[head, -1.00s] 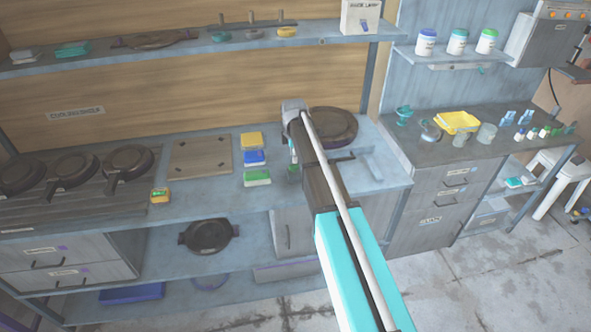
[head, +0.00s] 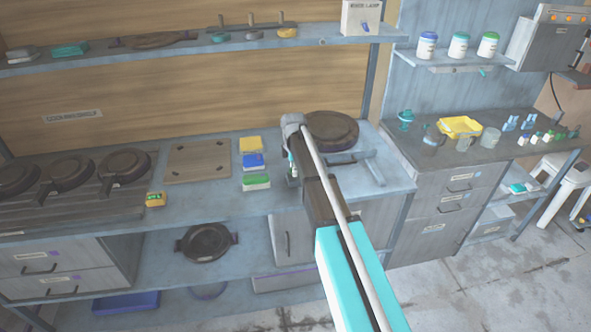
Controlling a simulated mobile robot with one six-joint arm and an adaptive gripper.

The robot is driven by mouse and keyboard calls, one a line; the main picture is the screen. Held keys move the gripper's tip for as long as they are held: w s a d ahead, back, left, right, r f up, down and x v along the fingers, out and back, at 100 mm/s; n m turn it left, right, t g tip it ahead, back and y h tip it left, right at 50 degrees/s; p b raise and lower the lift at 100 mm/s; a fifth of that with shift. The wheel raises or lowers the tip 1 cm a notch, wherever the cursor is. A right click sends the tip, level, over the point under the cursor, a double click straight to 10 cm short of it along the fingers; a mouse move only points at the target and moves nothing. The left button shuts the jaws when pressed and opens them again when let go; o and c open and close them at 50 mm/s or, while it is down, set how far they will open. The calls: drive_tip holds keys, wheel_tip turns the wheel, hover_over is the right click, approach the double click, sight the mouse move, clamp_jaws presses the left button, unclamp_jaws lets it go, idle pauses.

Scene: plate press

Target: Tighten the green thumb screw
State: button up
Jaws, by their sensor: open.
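I cannot make out a green thumb screw for certain in the head view. A flat wooden board (head: 198,150) with small dark pieces near its corners lies on the counter, and no green shows on it. My arm reaches over the counter from the lower right.
The green block (head: 256,182) and blue block (head: 253,161) lie close left of my gripper. A small yellow box with a green top (head: 155,199) sits near the counter's front edge. Dark pans (head: 70,170) fill the left. Counter (head: 215,200) is bare in front of the board.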

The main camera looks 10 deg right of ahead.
clamp_jaws()
drive_tip(key=shift+d, duration=0.35)
drive_tip(key=shift+a, duration=0.25)
